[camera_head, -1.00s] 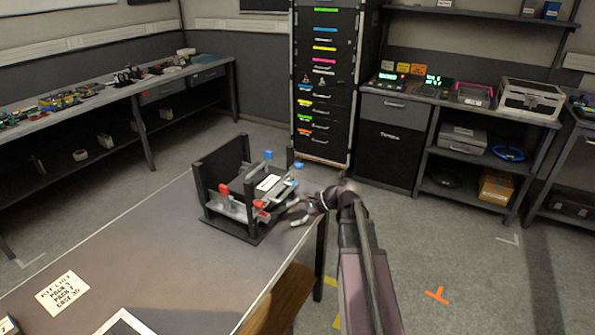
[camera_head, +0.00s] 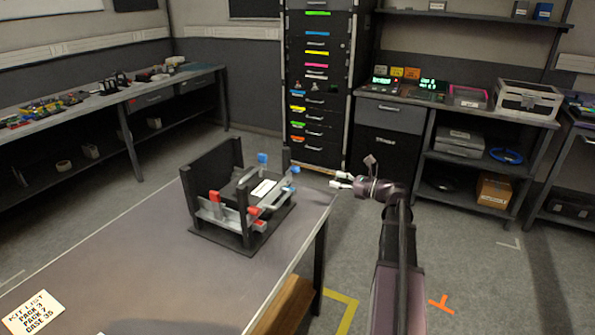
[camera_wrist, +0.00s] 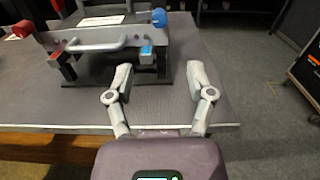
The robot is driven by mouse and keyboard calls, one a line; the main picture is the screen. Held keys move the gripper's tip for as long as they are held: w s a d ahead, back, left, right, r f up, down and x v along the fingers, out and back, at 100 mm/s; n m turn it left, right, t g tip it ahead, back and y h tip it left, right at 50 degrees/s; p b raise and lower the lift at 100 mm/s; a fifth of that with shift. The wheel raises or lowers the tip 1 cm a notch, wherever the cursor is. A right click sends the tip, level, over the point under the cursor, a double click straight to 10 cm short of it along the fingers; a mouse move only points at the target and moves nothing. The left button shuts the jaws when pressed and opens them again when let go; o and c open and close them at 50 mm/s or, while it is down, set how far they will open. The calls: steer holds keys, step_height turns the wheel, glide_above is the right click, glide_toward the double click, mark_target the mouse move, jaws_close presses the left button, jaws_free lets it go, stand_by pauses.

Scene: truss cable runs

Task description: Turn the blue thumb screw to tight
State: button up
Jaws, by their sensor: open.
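A black fixture (camera_head: 240,240) with upright posts stands on the table and holds a grey unit with a white label. A round blue knob (camera_wrist: 158,17), which looks like the thumb screw, sits at the unit's right end in the wrist view; blue parts also show on the fixture's right side (camera_head: 295,169) in the head view. A smaller blue block (camera_wrist: 147,50) is below the knob. Red parts (camera_wrist: 22,29) are at the left end. My gripper (camera_head: 337,180) is open and empty, to the right of the fixture; its fingers (camera_wrist: 158,78) are apart from the blue parts.
The floor right of the table is free. A drawer cabinet (camera_head: 318,90) and a bench with shelves (camera_head: 465,150) stand behind.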

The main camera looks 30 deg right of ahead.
mark_target(299, 169)
steer(key=x, duration=1.3)
steer(key=shift+w+a, duration=0.25)
steer(key=shift+w, duration=0.05)
jaws_close()
